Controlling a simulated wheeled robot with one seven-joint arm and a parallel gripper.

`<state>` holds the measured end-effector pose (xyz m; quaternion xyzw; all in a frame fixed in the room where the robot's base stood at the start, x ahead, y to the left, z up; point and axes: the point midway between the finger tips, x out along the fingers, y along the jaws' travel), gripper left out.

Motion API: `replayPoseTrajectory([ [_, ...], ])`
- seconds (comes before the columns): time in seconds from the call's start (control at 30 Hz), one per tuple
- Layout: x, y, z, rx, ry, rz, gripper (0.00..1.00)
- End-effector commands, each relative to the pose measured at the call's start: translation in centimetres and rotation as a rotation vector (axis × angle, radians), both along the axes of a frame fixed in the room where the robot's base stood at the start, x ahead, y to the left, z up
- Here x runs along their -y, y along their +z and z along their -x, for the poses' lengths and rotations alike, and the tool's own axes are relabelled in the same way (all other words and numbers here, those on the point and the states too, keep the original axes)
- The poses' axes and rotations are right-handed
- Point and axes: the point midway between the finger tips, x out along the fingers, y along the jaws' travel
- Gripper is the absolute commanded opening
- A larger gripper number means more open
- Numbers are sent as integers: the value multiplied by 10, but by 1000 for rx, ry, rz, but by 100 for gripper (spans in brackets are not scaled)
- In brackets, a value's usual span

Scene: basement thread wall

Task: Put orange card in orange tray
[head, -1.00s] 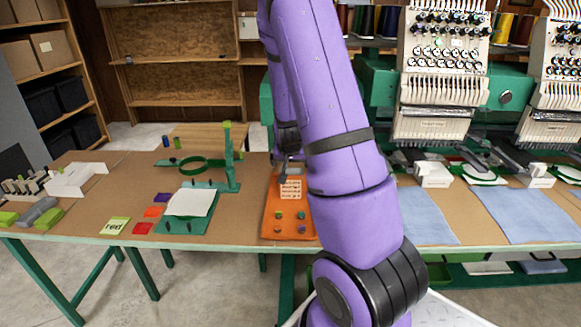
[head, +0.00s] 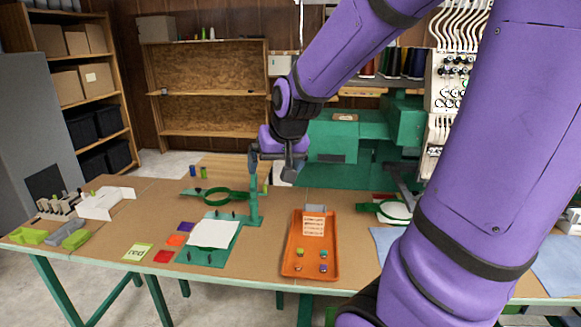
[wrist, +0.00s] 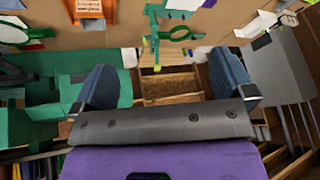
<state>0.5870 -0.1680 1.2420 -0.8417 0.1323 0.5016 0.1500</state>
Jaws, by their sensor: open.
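The orange card (head: 176,240) is a small flat square on the brown table, between a purple card (head: 187,226) and a red card (head: 163,256). The orange tray (head: 288,262) lies to its right near the table's front edge. It holds a printed note and several small coloured pieces. My gripper (head: 272,168) is open and empty, raised above the back of the table, up and to the right of the card. In the wrist view its two fingers (wrist: 162,82) are spread wide with nothing between them. Part of the tray (wrist: 95,15) shows at the wrist view's top.
A green board with white paper (head: 213,234) lies just right of the cards. A green stand with a hoop (head: 254,200) rises behind it. A yellow-green card marked "red" (head: 138,251) lies at the front left. Embroidery machines stand at the right.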

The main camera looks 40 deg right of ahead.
Motion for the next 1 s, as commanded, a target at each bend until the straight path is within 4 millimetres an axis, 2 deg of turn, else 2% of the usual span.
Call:
replayPoseTrajectory([
  [0.03, -13, 14, 12, 8, 39, 4, 100],
  [0.2, -49, 43, 56, -1, 164, 23, 100],
  [0.33, -72, 60, 93, -9, 253, 51, 100],
  [0.5, -91, 71, 134, -21, 340, 89, 100],
  [0.7, -99, 75, 156, -33, 382, 112, 100],
  [1.0, -100, 75, 158, -34, 385, 114, 100],
])
